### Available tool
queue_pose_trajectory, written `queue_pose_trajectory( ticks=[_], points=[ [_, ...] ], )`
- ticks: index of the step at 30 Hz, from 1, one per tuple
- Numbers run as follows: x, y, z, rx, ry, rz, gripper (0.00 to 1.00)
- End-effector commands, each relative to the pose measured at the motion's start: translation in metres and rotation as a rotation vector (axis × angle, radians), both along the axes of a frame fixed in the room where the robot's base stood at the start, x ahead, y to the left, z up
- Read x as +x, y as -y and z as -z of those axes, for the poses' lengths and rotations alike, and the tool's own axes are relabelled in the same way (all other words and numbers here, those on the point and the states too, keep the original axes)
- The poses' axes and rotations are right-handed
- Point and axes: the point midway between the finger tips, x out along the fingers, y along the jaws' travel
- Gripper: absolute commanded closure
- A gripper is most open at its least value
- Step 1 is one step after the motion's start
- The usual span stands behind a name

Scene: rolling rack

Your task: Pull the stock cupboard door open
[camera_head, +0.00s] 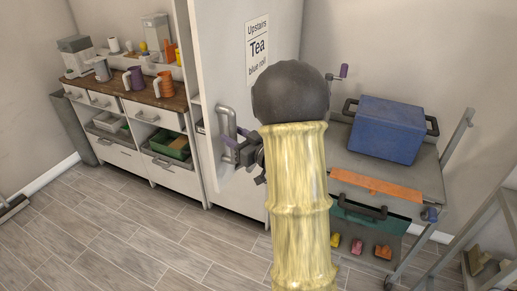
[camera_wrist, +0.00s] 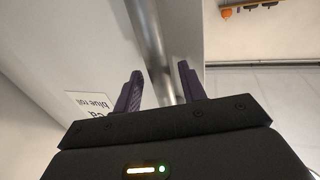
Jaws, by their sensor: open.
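The stock cupboard (camera_head: 283,30) is tall and white, with a sign reading "Upstairs Tea blue roll" (camera_head: 258,50) on its face. A grey vertical bar handle (camera_head: 226,122) stands out near the left edge of that face. My gripper (camera_head: 238,150) is at the handle's lower part. In the wrist view, the open purple fingers of my gripper (camera_wrist: 162,88) lie on either side of the metal handle (camera_wrist: 150,38). I cannot tell whether they touch it. My arm hides part of the cupboard's lower face. Whether the door stands ajar is unclear.
A counter (camera_head: 145,95) with drawers, jugs and a green tray (camera_head: 168,145) stands left. A trolley (camera_head: 345,165) carrying a blue box (camera_head: 386,128) stands right, close to my arm. Grey plank floor (camera_head: 130,225) is free at the front left.

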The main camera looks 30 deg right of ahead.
Motion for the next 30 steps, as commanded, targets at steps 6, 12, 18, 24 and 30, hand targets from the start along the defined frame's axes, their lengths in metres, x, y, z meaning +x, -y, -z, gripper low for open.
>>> queue_pose_trajectory(
  ticks=[6, 12, 18, 24, 30],
  points=[
    [-0.034, 0.013, 0.001, -0.001, 0.001, 0.008, 0.59],
    [-0.072, 0.026, 0.002, 0.0, 0.002, 0.009, 0.59],
    [-0.11, 0.038, 0.002, 0.0, 0.002, 0.01, 0.59],
    [-0.144, 0.049, 0.001, 0.0, 0.001, 0.01, 0.59],
    [-0.159, 0.052, 0.0, 0.0, 0.001, 0.006, 0.59]
  ],
)
